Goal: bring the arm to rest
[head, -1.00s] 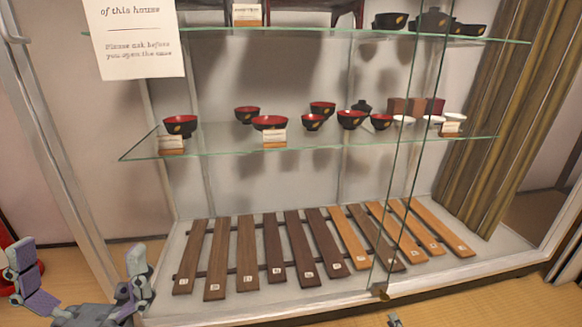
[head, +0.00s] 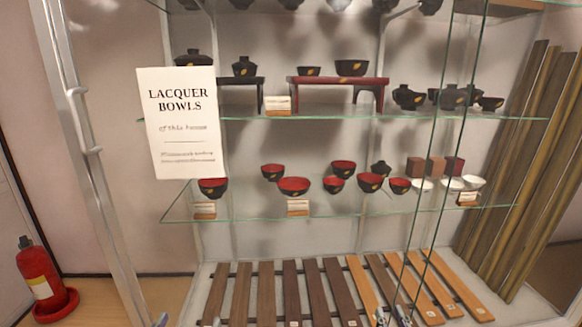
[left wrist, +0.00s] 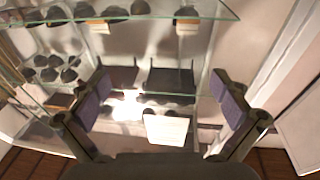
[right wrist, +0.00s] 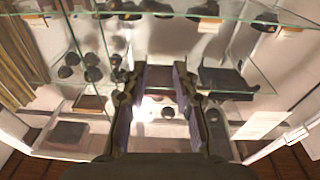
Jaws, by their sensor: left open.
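My left gripper (left wrist: 163,105) is open and empty in the left wrist view, its two purple-padded fingers wide apart. In the head view only a tip of it (head: 161,320) shows at the bottom edge, left of the cabinet's base. My right gripper (right wrist: 158,95) shows in the right wrist view with its fingers nearly parallel and a narrow empty gap between them.
A glass display cabinet fills the head view, with lacquer bowls (head: 294,186) on glass shelves (head: 330,207) and wooden slats (head: 266,290) at its base. A white sign (head: 180,123) hangs in front. A red fire extinguisher (head: 38,270) stands on the floor at left.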

